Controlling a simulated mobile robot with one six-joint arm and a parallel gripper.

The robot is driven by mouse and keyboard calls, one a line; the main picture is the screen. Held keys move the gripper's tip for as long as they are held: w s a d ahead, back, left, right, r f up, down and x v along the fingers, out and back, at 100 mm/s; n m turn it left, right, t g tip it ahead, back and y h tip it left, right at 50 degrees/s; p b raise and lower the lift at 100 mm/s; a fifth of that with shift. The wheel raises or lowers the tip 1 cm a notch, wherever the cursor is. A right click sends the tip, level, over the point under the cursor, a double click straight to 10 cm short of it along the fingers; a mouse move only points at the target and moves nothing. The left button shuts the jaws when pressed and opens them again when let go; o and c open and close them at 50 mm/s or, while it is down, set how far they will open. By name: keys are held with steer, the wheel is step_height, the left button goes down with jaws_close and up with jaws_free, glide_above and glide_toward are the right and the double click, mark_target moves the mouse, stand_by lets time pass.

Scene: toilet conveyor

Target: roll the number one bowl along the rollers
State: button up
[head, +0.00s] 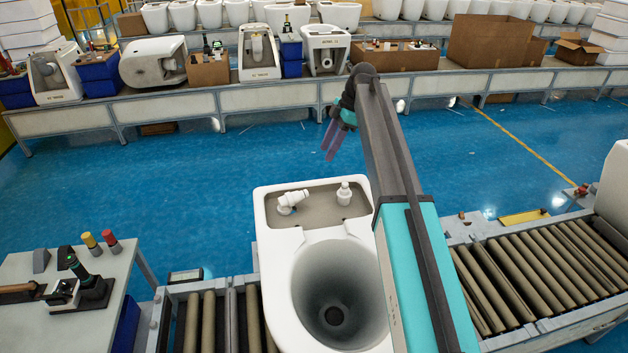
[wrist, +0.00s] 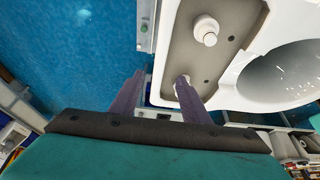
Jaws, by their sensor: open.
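A white toilet bowl (head: 322,265) stands upright on the roller conveyor in front of me, in the middle of the head view. I see no number on it. Its rear recess holds two white fittings. The wrist view shows the bowl (wrist: 290,75) at the upper right, with its grey recess and fittings. My gripper (head: 333,138) hangs beyond the bowl's far edge in the head view, above the blue floor. In the wrist view my gripper (wrist: 160,92) has its two purple fingers spread apart and empty, beside the bowl's rear edge.
Rollers (head: 540,262) run bare to the right, up to another white piece (head: 612,190) at the right edge. A table (head: 80,290) with buttons and tools stands at the left. A long bench (head: 270,98) with toilets and boxes lines the back. Blue floor between is clear.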

mark_target(312, 181)
steer(key=shift+f, duration=0.1)
steer(key=shift+p+x, duration=2.05)
steer(key=shift+x, duration=4.75)
jaws_close()
